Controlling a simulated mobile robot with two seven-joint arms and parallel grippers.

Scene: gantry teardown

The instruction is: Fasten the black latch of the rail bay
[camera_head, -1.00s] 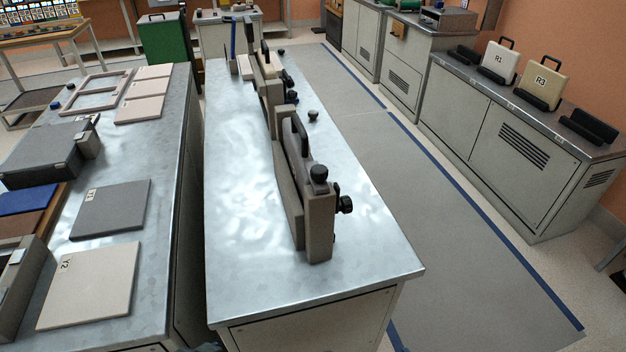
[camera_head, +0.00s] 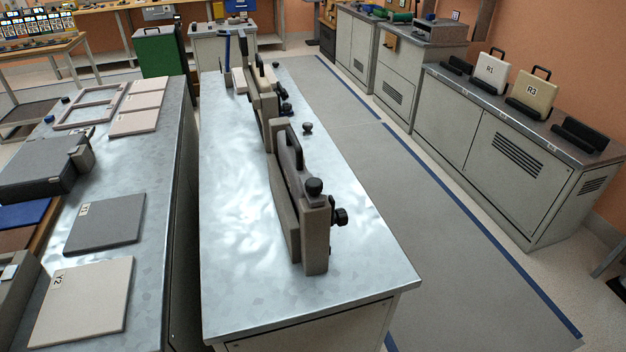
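A grey-brown rail assembly (camera_head: 313,236) stands upright along the middle of the long metal-topped bench (camera_head: 245,270). A dark handle (camera_head: 294,147) sits in its near section. Black knobs show on its near end, one on top (camera_head: 314,187) and one on the right side (camera_head: 339,216). Farther back, more upright holders (camera_head: 262,95) carry smaller black knobs. I cannot tell which black part is the latch of the rail bay. Neither of my grippers is in view.
A left bench holds a grey plate Y1 (camera_head: 105,224), a pale plate Y2 (camera_head: 85,305) and a grey case (camera_head: 40,165). Cabinets on the right carry panels R1 (camera_head: 489,72) and R3 (camera_head: 532,93) in black holders. The grey floor lane (camera_head: 440,240) between is clear.

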